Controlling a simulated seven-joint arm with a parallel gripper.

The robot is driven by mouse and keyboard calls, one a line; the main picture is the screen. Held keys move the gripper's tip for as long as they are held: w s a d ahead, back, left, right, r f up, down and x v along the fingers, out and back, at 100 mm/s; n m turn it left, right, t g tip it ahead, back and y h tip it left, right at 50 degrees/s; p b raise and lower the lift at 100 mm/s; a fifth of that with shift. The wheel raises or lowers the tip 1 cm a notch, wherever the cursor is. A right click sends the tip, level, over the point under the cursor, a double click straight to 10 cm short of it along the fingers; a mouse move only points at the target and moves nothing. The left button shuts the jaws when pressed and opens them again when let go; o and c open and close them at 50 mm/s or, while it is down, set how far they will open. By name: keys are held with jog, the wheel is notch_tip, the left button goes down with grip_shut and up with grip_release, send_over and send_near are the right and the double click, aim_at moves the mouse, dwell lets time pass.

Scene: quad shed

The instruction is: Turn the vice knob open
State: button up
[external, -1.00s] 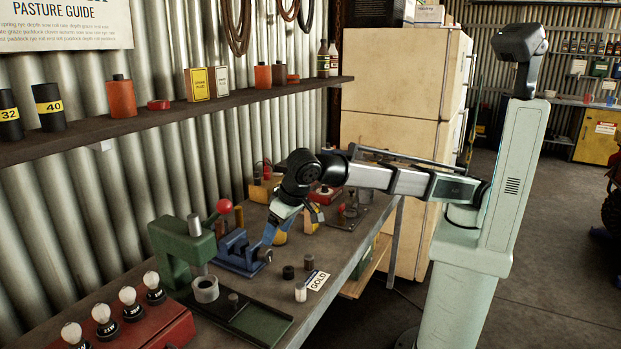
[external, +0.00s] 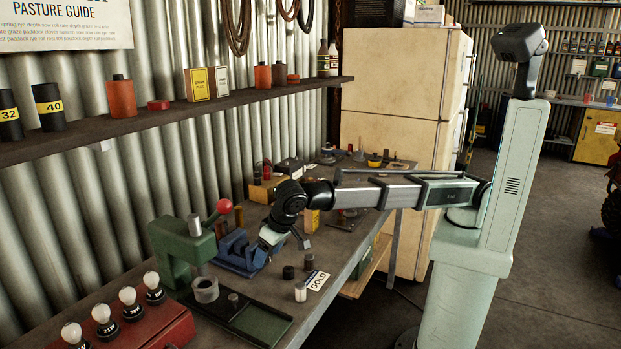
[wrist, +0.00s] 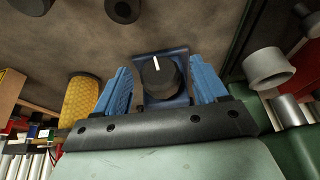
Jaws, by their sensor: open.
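The vice (external: 236,258) is blue and stands on the bench, right of a green press, in the external view. Its knob (wrist: 160,78) is round and black with a white pointer line, in front of a blue square plate, in the wrist view. The white line points nearly straight up in that picture. My gripper (wrist: 160,66) is open, with one blue finger on each side of the knob. Gaps show between the fingers and the knob. In the external view my gripper (external: 270,242) is at the vice's right end and hides the knob.
The green press (external: 180,250) stands close left of the vice. A yellow cylinder (wrist: 82,98) is just left of my fingers in the wrist view. Small dark cylinders and a white GOLD card (external: 317,281) lie on the bench to the right. A shelf (external: 180,112) runs above.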

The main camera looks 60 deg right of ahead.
jog(key=c, duration=1.1)
jog(key=shift+o, duration=0.2)
jog(key=shift+a+h, duration=0.3)
jog(key=shift+h, duration=0.5)
jog(key=shift+d+n+h, duration=0.15)
jog(key=shift+n+h, duration=0.15)
jog(key=shift+h, duration=0.4)
jog(key=o, duration=1.1)
jog(key=shift+c, duration=0.2)
jog(key=shift+r, duration=0.1)
jog(key=v, duration=1.3)
jog(key=shift+s+r, duration=0.2)
jog(key=shift+s, duration=0.05)
